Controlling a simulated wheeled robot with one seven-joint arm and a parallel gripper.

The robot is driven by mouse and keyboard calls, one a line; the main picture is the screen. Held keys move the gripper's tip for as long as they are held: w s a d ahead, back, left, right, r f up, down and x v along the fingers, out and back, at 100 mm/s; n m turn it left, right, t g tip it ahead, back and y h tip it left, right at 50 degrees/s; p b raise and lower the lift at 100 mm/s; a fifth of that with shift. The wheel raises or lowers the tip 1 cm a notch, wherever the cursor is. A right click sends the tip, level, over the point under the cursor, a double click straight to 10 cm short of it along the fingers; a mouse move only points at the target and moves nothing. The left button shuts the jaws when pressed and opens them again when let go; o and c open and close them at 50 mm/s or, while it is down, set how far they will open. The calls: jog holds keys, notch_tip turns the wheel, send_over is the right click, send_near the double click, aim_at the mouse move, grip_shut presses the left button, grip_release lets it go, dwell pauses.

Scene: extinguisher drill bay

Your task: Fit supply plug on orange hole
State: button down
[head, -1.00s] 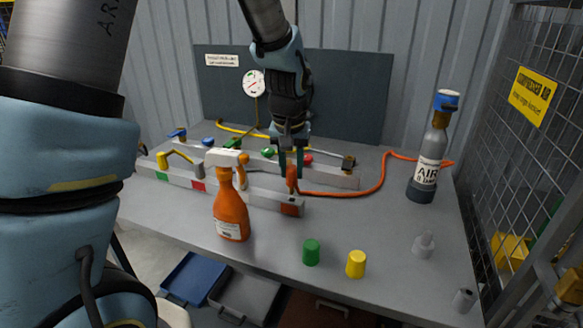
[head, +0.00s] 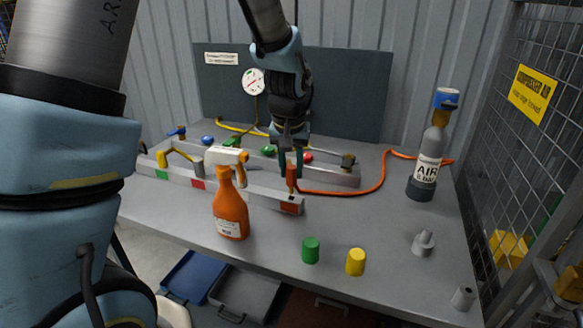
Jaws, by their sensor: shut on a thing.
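My gripper (head: 290,172) points down over the right end of the front grey rail and is shut on the orange supply plug (head: 291,174). The orange hose (head: 345,193) runs from the plug to the right, toward the air bottle. The plug stands upright at the rail's end, just above or at the orange-red marked block (head: 290,207). The hole itself is hidden under the plug, so I cannot tell whether the plug is seated.
An orange spray bottle (head: 231,210) stands in front of the rail (head: 250,192). A green cap (head: 311,250), a yellow cap (head: 356,262) and grey fittings (head: 423,243) stand along the front right. The air bottle (head: 428,165) stands at the right, near the mesh cage (head: 540,150).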

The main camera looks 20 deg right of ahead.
aim_at(291, 181)
jog(key=shift+f+b, duration=0.3)
jog(key=shift+f, duration=0.1)
jog(key=shift+f+b, duration=0.45)
jog(key=shift+f, duration=0.25)
jog(key=shift+b+x, duration=0.45)
jog(key=shift+x, duration=0.4)
dwell(1.3)
jog(key=shift+s+a, duration=0.1)
jog(key=shift+s, duration=0.05)
jog(key=c, duration=0.5)
grip_release()
jog(key=b+v, duration=0.1)
jog(key=v, duration=0.9)
jog(key=shift+s+r, duration=0.1)
jog(key=shift+r, duration=0.3)
